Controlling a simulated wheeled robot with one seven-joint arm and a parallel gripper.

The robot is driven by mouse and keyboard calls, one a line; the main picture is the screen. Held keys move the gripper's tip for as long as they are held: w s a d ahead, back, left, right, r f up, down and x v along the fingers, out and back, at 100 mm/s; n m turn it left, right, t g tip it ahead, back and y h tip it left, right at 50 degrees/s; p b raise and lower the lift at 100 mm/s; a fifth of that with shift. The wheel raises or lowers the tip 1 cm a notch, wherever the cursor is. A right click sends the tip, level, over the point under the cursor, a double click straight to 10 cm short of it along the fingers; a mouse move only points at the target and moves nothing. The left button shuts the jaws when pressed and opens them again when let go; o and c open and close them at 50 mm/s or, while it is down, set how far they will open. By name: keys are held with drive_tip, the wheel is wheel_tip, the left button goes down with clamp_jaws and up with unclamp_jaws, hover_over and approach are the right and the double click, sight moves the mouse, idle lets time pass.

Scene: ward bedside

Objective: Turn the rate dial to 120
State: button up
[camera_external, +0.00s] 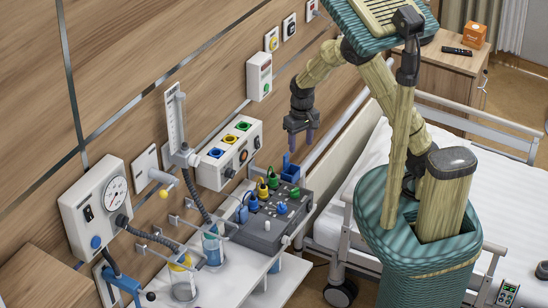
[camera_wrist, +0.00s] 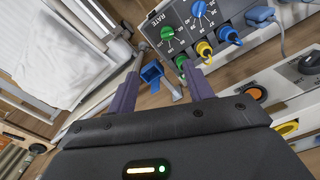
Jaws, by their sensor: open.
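The green rate dial (camera_wrist: 167,32) is on the grey device's sloped face, by the printed word RATE and a ring of numbers including 120, in the wrist view. Its pointer setting is too small to read. In the external view the grey device (camera_external: 262,232) stands on the bedside shelf, and the green dial (camera_external: 295,192) is near its far right corner. My gripper (camera_external: 301,140) is open and empty, pointing down above and behind the device, apart from the dial. In the wrist view my gripper's fingers (camera_wrist: 160,72) are spread, with the dial beyond them.
A blue dial (camera_wrist: 198,10) sits beside the green one. Green, yellow and blue plugs (camera_wrist: 204,48) with cables line the device's edge. A small blue holder (camera_external: 290,171) stands below my gripper. The bed (camera_external: 480,190) is right.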

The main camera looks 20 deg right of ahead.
sight(295, 189)
drive_tip(key=shift+s+a+f, duration=0.1)
drive_tip(key=shift+s+a, duration=0.1)
drive_tip(key=shift+a, duration=0.25)
drive_tip(key=shift+s+a, duration=0.15)
drive_tip(key=shift+a, duration=0.3)
drive_tip(key=shift+f, duration=0.1)
wheel_tip(295, 189, down, 17)
drive_tip(key=shift+f+p, duration=0.15)
drive_tip(key=shift+p, duration=0.35)
drive_tip(key=c, duration=1)
